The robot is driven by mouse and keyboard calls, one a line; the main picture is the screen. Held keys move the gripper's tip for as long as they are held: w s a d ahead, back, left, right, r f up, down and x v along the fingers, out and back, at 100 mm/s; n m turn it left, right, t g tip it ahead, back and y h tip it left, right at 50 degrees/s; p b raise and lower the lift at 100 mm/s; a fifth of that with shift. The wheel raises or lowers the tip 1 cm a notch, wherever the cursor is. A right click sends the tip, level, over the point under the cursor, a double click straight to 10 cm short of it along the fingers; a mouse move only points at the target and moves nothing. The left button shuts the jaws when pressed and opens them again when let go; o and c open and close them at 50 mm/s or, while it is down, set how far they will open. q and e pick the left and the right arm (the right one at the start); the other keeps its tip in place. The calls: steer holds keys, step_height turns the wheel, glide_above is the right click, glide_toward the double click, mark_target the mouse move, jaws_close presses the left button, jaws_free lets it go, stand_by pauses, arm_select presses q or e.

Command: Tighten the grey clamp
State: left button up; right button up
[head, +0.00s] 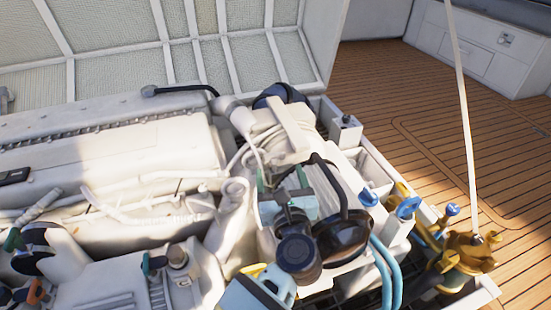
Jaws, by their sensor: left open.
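I cannot pick out the grey clamp with certainty; the pale engine (110,150) carries several grey-white pipes and fittings, and part of it is hidden behind my arm. My left gripper (282,181) is at the right end of the engine, in front of its pale housing, with its two teal fingers apart. Nothing shows between the fingers. I cannot tell whether they touch the engine. My right gripper is not in view.
A raised hatch lid (150,60) stands behind the engine. Valves with blue handles (407,207) and a brass-coloured fitting (468,255) are at the right. Light-blue hoses (385,270) run beside my arm. A thin white pole (462,100) rises at the right. The wooden deck (410,100) is clear.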

mark_target(275, 155)
arm_select(q)
steer(key=w, duration=0.1)
steer(key=w+b, duration=0.1)
steer(key=w, duration=0.2)
steer(key=shift+w+a+f+b, duration=0.15)
steer(key=shift+w+a+b, duration=0.15)
steer(key=shift+w+a, duration=0.2)
steer(key=shift+w, duration=0.75)
steer(key=shift+c, duration=0.4)
steer(key=c, duration=0.9)
